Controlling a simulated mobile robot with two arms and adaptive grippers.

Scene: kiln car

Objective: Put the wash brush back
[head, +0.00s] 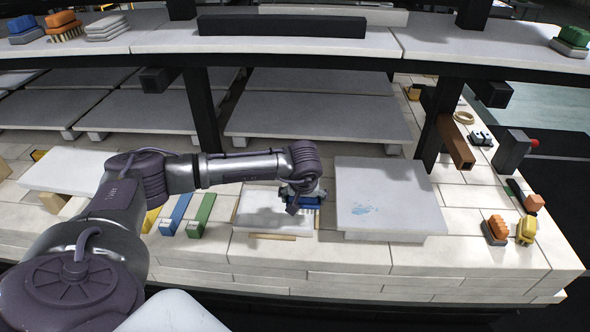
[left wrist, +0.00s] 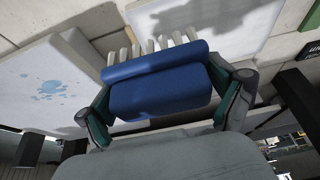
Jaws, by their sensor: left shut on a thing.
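The brush with a blue body and pale bristles (left wrist: 158,92) is gripped between the two fingers of my left gripper (left wrist: 165,84). In the left wrist view its bristles point away from the palm. In the head view the blue brush (head: 308,202) is partly covered by my left gripper (head: 301,200). It is over or near the right edge of a pale framed board (head: 262,218); whether it touches is unclear. A white slab with blue splashes (head: 380,210) is just right of it and also shows in the left wrist view (left wrist: 45,90). My right gripper does not show.
Blue (head: 176,213) and green (head: 202,215) bars lie left of the board. An orange brush (head: 496,229) and a yellow object (head: 526,230) are at the right. More brushes sit on the upper shelf (head: 300,45).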

